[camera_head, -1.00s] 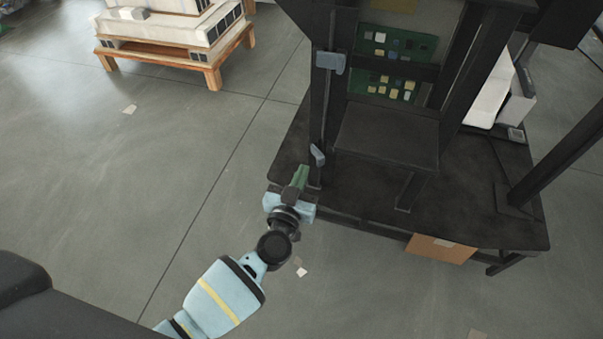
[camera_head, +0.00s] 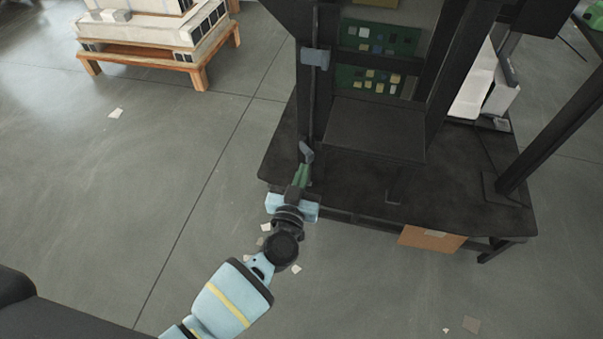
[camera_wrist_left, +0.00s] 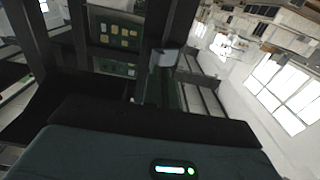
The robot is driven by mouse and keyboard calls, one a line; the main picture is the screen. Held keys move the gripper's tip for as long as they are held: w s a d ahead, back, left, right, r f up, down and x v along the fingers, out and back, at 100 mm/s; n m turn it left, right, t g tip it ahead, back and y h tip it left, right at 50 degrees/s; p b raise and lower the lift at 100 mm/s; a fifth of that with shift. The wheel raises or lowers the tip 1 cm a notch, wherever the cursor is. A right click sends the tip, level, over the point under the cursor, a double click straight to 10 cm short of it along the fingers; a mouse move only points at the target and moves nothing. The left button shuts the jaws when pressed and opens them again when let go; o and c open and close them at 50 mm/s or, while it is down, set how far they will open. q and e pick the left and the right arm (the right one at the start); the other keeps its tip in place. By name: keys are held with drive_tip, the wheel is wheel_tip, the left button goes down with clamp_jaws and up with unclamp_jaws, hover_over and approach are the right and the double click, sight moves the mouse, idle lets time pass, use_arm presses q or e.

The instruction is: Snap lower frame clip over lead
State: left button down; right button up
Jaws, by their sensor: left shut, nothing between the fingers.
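The dark lift frame (camera_head: 440,85) stands on a black base. A small grey lower clip (camera_head: 306,152) sticks out low on its left post, tilted. A larger grey-blue clip (camera_head: 315,57) sits higher on the same post. My left gripper (camera_head: 302,176), with green fingers, is shut and empty, its tips right at the lower clip's bottom end; whether they touch it I cannot tell. The left wrist view shows a grey clip (camera_wrist_left: 163,58) on a post; which one is unclear. I cannot make out the lead for certain. My right gripper is out of view.
Green circuit boards (camera_head: 375,80) are mounted inside the frame. The black base plate (camera_head: 460,190) spreads around its foot, with a brown cardboard piece (camera_head: 430,239) at its front edge. A wooden pallet (camera_head: 200,74) with white goods stands back left. Floor on the left is mostly clear.

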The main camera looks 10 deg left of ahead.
use_arm(q)
drive_tip(key=shift+w, duration=0.25)
drive_tip(key=shift+w, duration=0.35)
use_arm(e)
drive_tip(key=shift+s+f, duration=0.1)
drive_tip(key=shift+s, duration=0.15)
use_arm(q)
drive_tip(key=shift+w, duration=0.3)
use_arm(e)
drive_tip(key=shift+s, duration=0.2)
use_arm(q)
drive_tip(key=shift+w, duration=0.1)
drive_tip(key=shift+a, duration=0.1)
